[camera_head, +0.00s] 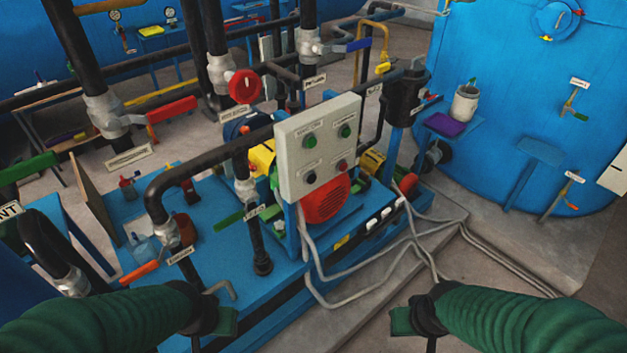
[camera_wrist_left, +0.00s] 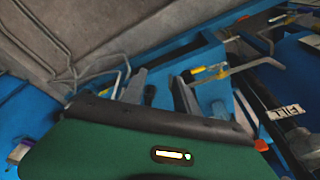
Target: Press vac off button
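A light grey control panel (camera_head: 318,150) stands in the middle of the head view. It has two green buttons on top, (camera_head: 309,142) and (camera_head: 345,131), a black button (camera_head: 310,177) at lower left and a red button (camera_head: 341,165) at lower right. Small labels sit above them, too small to read, so I cannot tell which is vac off. My left gripper (camera_head: 210,318) is in front of and below the panel, apart from it. In the left wrist view its two grey fingers (camera_wrist_left: 158,90) are apart with nothing between. My right gripper (camera_head: 422,320) is at lower right, its fingers hardly visible.
Black pipes with a red valve wheel (camera_head: 244,86) and coloured handles stand left of and behind the panel. A red motor (camera_head: 325,198) sits behind it on the blue base. Grey cables (camera_head: 365,290) hang in front. A blue tank (camera_head: 530,110) stands at right.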

